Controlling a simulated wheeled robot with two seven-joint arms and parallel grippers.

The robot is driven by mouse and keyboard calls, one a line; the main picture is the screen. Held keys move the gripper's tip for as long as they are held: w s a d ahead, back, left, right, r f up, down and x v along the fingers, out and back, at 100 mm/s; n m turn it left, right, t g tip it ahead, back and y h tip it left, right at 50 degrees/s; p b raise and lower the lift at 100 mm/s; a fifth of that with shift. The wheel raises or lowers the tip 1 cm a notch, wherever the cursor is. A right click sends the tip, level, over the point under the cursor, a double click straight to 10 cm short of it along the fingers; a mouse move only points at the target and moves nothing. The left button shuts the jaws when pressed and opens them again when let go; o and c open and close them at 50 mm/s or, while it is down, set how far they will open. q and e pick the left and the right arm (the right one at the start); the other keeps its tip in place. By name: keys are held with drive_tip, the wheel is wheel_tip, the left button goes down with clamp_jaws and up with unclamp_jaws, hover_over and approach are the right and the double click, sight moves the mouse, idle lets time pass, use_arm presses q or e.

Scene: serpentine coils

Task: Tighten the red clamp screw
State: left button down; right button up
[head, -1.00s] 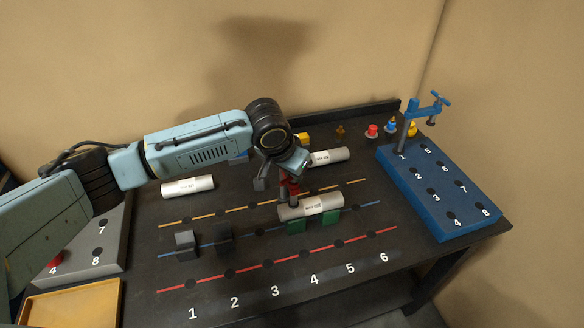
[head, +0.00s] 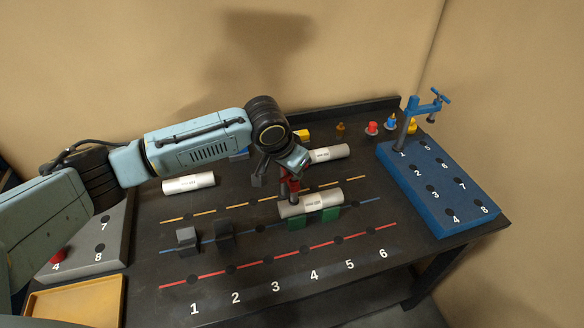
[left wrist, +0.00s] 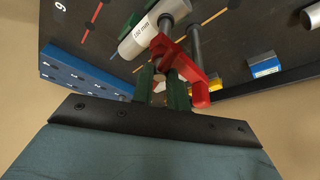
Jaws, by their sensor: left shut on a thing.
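The red clamp (head: 293,185) stands at the white cylinder (head: 310,203), which rests on two green blocks (head: 330,215) on the blue line. In the left wrist view the red clamp (left wrist: 202,92) shows close up, with a dark post and a dark rod beside the cylinder (left wrist: 140,38). My left gripper (head: 288,172) is at the top of the clamp. In the left wrist view its fingers (left wrist: 161,88) are shut on the clamp's screw end, which they mostly hide. My right gripper is not in view.
A blue clamp (head: 412,112) stands on the numbered blue rack (head: 440,190) at the right. Two more white cylinders (head: 188,183) (head: 328,153) lie behind. Dark blocks (head: 187,238) sit on the blue line. A yellow tray (head: 75,303) is front left. The table's front strip is clear.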

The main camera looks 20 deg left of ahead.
use_arm(q)
drive_tip(key=shift+d, duration=0.1)
idle(0.6)
drive_tip(key=c, duration=1.4)
unclamp_jaws()
drive_tip(key=shift+o, duration=0.2)
drive_tip(key=shift+r, duration=0.15)
drive_tip(key=v, duration=1.3)
drive_tip(key=shift+s, duration=0.15)
